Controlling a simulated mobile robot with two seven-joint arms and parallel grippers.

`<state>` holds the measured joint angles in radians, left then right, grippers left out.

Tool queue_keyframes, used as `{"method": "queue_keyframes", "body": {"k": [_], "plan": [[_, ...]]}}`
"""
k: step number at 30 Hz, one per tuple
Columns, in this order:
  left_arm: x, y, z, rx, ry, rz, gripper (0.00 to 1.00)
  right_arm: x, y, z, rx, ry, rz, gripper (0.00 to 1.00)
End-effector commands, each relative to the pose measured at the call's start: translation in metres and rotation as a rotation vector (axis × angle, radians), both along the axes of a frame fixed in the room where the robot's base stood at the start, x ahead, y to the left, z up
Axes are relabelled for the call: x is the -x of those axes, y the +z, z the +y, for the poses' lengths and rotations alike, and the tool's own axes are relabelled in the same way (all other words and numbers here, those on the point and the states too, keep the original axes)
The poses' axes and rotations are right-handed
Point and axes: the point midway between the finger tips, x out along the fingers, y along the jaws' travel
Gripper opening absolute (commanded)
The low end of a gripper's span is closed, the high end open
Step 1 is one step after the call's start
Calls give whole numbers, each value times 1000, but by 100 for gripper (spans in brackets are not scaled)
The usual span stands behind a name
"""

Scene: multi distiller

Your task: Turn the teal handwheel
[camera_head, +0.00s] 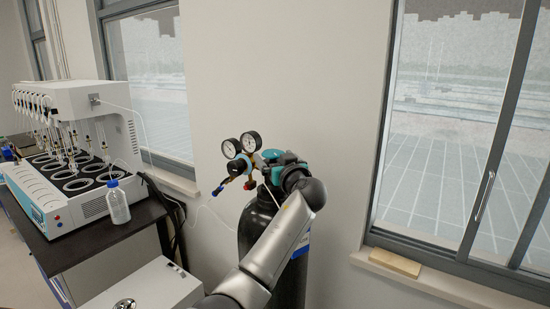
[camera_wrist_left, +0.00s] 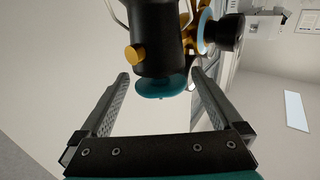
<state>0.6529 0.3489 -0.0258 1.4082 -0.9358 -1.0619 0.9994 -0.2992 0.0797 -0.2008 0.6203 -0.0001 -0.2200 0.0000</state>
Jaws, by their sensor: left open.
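The teal handwheel (camera_wrist_left: 160,88) shows in the left wrist view at the end of a black valve body (camera_wrist_left: 156,35). It appears between the two fingers of my left gripper (camera_wrist_left: 160,75), with a gap on each side and no finger touching it. The fingers are spread open and empty. In the head view my left gripper (camera_head: 283,170) is at the top of the black gas cylinder (camera_head: 258,222). A teal part (camera_head: 272,155) shows there, and my wrist hides much of the valve. My right gripper is out of view.
Two pressure gauges (camera_head: 240,146) and a brass regulator sit just left of the gripper. A distiller (camera_head: 75,150) and a bottle (camera_head: 117,202) stand on a dark bench at left. A window (camera_head: 450,130) and a sill with a wooden block (camera_head: 394,263) are at right.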

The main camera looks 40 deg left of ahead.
Motion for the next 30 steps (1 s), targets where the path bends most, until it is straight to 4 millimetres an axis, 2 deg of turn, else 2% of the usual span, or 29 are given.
{"method": "queue_keyframes", "body": {"k": [4, 23, 30], "plan": [[0, 0, 0, 0, 0, 0, 98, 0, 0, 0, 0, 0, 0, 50], [0, 0, -1, 0, -1, 0, 27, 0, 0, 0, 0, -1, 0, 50], [0, 0, -1, 1, -18, 0, 25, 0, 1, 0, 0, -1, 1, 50]]}}
